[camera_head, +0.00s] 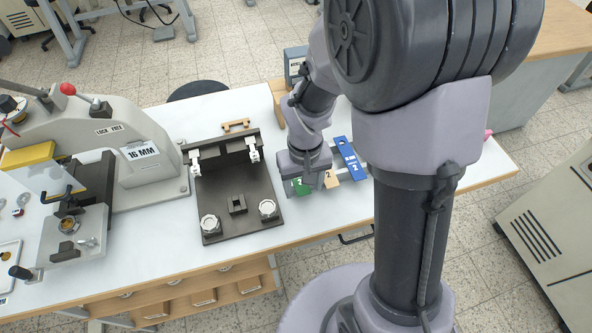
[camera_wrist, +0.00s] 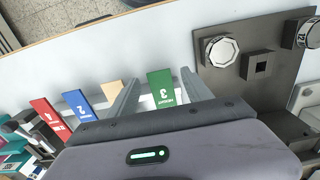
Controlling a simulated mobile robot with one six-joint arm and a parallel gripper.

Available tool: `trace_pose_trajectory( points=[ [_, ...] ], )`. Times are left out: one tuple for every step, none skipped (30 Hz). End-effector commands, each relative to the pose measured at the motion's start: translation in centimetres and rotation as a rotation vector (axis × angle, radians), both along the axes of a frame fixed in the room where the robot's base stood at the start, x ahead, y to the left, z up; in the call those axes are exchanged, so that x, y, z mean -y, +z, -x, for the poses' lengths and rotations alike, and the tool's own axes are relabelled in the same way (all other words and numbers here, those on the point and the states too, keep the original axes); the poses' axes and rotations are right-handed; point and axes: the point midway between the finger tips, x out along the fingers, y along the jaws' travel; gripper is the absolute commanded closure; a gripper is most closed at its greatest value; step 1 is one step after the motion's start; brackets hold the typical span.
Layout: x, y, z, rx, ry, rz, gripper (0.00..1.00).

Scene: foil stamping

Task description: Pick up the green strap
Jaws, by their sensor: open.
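The green strap (camera_wrist: 160,86), marked with a white 3, lies among a row of straps in the wrist view. In the head view its end (camera_head: 301,187) shows just under my gripper (camera_head: 309,182), which partly hides it. In the wrist view my gripper (camera_wrist: 160,78) is open, with one finger on each side of the green strap. The gap between the fingers holds nothing else. I cannot tell whether the fingers touch the strap, or how high they are above it.
A tan strap (camera_wrist: 112,91) lies close beside the left finger, then a blue strap (camera_wrist: 79,105) and a red strap (camera_wrist: 51,114). A dark fixture plate (camera_head: 240,198) with round knobs stands near the right finger in the wrist view. A stamping press (camera_head: 130,140) stands left.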

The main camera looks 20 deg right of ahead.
Motion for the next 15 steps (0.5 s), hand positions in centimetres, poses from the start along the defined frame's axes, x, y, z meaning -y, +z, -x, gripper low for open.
trace_pose_trajectory(
  points=[
    [0.00, 0.02, 0.00, 0.000, 0.000, 0.000, 0.42],
    [0.00, 0.02, 0.00, 0.000, 0.000, 0.000, 0.42],
    [0.00, 0.02, 0.00, 0.000, 0.000, 0.000, 0.42],
    [0.00, 0.02, 0.00, 0.000, 0.000, 0.000, 0.48],
    [0.00, 0.02, 0.00, 0.000, 0.000, 0.000, 0.54],
    [0.00, 0.02, 0.00, 0.000, 0.000, 0.000, 0.61],
    [0.00, 0.02, 0.00, 0.000, 0.000, 0.000, 0.67],
    [0.00, 0.02, 0.00, 0.000, 0.000, 0.000, 0.73],
    [0.00, 0.02, 0.00, 0.000, 0.000, 0.000, 0.81],
    [0.00, 0.02, 0.00, 0.000, 0.000, 0.000, 0.87],
    [0.00, 0.02, 0.00, 0.000, 0.000, 0.000, 0.93],
    [0.00, 0.02, 0.00, 0.000, 0.000, 0.000, 1.00],
    [0.00, 0.02, 0.00, 0.000, 0.000, 0.000, 1.00],
    [0.00, 0.02, 0.00, 0.000, 0.000, 0.000, 1.00],
    [0.00, 0.02, 0.00, 0.000, 0.000, 0.000, 1.00]
  ],
)
